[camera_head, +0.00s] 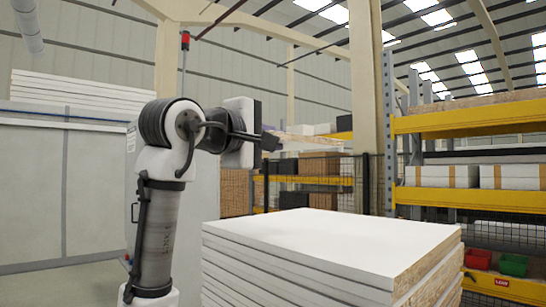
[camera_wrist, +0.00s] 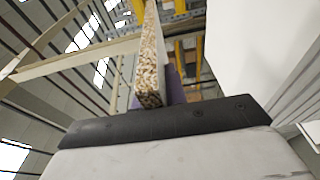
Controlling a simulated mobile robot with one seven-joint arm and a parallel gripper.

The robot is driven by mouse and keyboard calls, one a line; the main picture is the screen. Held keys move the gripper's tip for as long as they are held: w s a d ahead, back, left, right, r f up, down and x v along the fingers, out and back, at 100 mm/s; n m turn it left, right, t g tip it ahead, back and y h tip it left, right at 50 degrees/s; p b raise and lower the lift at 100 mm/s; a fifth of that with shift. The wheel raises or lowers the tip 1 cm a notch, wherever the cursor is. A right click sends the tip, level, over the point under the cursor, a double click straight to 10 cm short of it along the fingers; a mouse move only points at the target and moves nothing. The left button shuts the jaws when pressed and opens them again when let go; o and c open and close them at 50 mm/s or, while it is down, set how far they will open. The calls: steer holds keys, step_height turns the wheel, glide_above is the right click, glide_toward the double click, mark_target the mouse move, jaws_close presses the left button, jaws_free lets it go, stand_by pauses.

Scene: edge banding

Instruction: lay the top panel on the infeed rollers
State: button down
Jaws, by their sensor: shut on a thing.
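My gripper (camera_head: 270,141) is raised above the far left part of a stack of white panels (camera_head: 330,240), clear of it. It is shut on a panel (camera_head: 305,144) that shows as a thin pale strip in the head view. In the wrist view the held panel (camera_wrist: 150,75) stands out from my gripper (camera_wrist: 160,98), with its speckled chipboard edge toward the camera and a purple finger pad beside it. The panel's far end is cut off there. The stack has white faces and chipboard edges. I cannot make out the infeed rollers in either view.
A grey cabinet or machine housing (camera_head: 35,190) stands at the left, with white boards (camera_head: 80,92) above it. A yellow-beamed rack (camera_head: 470,120) stands at the right, with red and green bins (camera_head: 512,265) low down. A mesh fence (camera_head: 375,185) runs behind the stack.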

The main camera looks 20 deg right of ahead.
steer(key=s+a+r+p, duration=0.6)
steer(key=a+r, duration=0.3)
steer(key=r, duration=0.1)
steer(key=shift+s+a, duration=0.15)
steer(key=shift+a, duration=0.2)
stand_by(0.7)
